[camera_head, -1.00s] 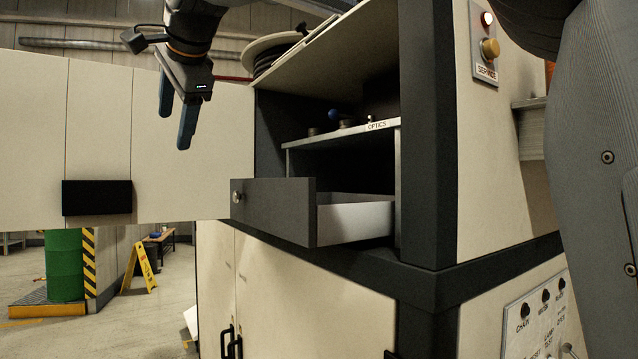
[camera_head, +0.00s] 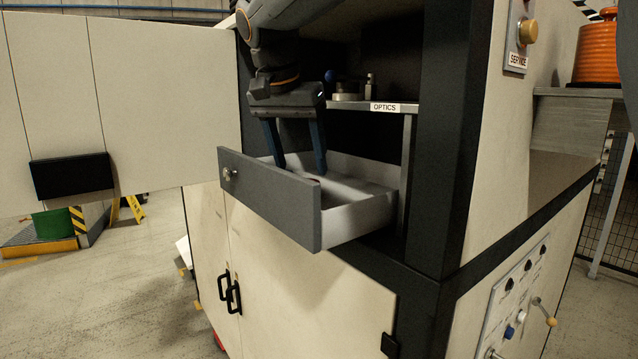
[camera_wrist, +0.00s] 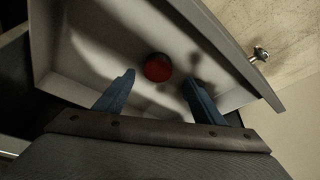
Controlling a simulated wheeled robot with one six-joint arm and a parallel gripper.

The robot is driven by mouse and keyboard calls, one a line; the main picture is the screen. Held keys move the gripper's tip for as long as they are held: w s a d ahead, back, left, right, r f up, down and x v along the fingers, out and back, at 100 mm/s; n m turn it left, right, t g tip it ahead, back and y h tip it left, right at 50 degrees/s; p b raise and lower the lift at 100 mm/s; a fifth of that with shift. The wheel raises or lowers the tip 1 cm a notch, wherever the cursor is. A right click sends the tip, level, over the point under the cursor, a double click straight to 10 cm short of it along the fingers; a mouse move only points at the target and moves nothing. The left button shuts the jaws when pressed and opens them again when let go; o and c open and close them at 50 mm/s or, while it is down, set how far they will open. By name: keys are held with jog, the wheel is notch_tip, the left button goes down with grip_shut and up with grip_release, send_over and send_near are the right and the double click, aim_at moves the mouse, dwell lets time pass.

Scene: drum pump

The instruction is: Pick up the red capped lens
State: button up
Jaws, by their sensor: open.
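The red capped lens (camera_wrist: 158,67) shows in the wrist view as a round red disc lying on the floor of the open drawer (camera_wrist: 95,25). In the head view the lens is hidden behind the drawer front (camera_head: 268,197). My gripper (camera_head: 300,170) is open, pointing down into the drawer from above. In the wrist view its two blue fingers (camera_wrist: 158,84) stand apart, with the lens ahead of the gap between them. Nothing is held between the fingers.
Above the drawer is a shelf labelled OPTICS (camera_head: 386,107) with small items on it, close to my gripper. An open cabinet door (camera_head: 150,85) stands at the left. A round knob (camera_head: 228,174) sticks out from the drawer front.

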jog(key=p+x, duration=0.2)
jog(key=x, duration=0.1)
jog(key=shift+d+f, duration=0.2)
jog(key=shift+f, duration=0.15)
jog(key=shift+w+f+p, duration=0.2)
jog(key=shift+f+p, duration=0.15)
jog(key=shift+f, duration=0.3)
jog(key=c, duration=1.2)
